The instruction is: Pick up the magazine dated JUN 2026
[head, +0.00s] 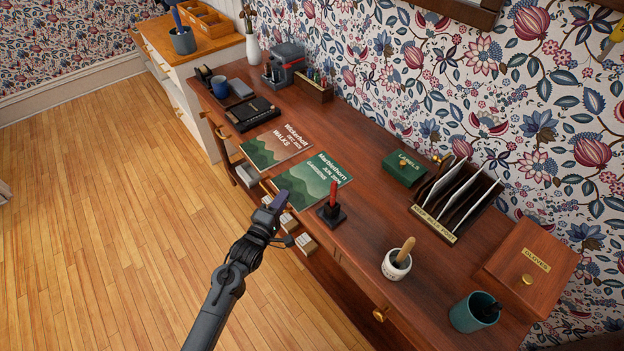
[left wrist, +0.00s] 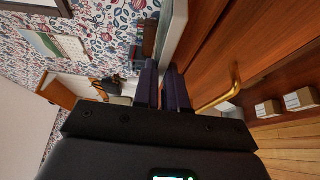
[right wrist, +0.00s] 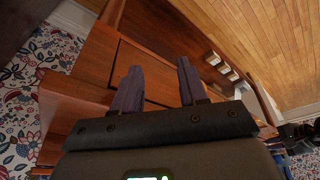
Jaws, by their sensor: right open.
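The magazine dated JUN 2026 (head: 312,180), green with hill shapes and titled Marblethorn Gardens, lies on the wooden desk with its front corner at the desk's front edge. My left gripper (head: 278,202) is at that front edge. In the left wrist view its fingers (left wrist: 161,72) are close together, one on each side of the magazine's pale edge (left wrist: 172,35), and look shut on it. A second magazine (head: 274,146), dated DEC 2025 and titled Wickerholt Walks, lies to its left. My right gripper (right wrist: 157,82) is open and empty, seen only in its own wrist view, facing the desk's drawer fronts.
A stamp with a red handle (head: 332,207) stands close to the right of the magazine. A black tray (head: 246,112), a green labels box (head: 404,168), a letter rack (head: 457,200) and a white pot (head: 396,264) share the desk. A brass drawer handle (left wrist: 222,97) is near my left fingers.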

